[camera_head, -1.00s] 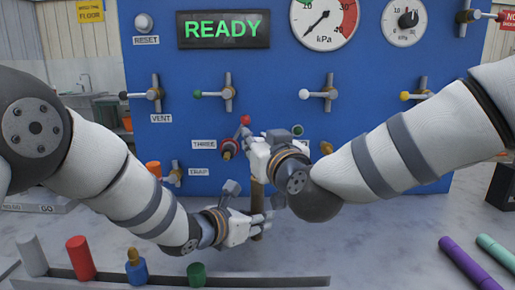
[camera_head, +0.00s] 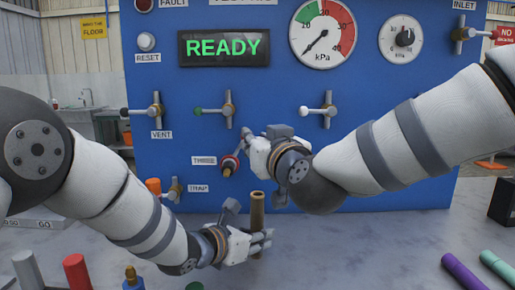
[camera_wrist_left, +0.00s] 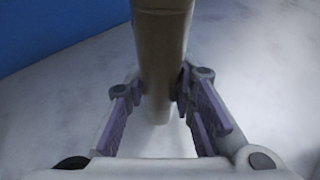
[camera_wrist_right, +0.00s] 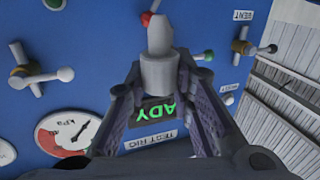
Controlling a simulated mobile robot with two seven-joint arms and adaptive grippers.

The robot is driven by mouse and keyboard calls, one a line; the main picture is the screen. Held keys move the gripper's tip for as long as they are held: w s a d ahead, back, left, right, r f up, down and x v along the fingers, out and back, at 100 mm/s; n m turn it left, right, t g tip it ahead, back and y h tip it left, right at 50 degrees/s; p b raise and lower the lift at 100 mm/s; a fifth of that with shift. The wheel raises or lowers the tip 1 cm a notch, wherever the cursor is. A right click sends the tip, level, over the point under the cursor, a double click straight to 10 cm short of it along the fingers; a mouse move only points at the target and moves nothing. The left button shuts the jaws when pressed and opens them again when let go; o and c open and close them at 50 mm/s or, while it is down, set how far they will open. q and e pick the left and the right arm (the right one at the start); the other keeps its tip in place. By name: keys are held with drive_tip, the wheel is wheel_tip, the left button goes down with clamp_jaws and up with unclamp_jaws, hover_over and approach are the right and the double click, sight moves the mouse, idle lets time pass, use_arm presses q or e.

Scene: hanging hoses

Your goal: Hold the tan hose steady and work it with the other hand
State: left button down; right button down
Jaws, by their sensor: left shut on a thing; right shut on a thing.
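The tan hose (camera_head: 257,212) stands upright above the bench in the head view, its top end visible. My left gripper (camera_head: 263,243) is shut around it low down. In the left wrist view the hose (camera_wrist_left: 163,45) passes between the two fingers. My right gripper (camera_head: 256,152) is up and slightly behind, apart from the hose's top, in front of the blue panel. In the right wrist view it is shut on a grey fitting (camera_wrist_right: 159,72) with a narrower tip. The fitting is mostly hidden in the head view.
The blue panel (camera_head: 370,160) stands behind, with several valve levers, a gauge (camera_head: 322,32) and a READY display (camera_head: 223,47). Purple (camera_head: 462,270) and teal (camera_head: 497,266) rods lie on the bench at right.

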use_arm(q)
drive_tip(key=c, duration=1.3)
unclamp_jaws()
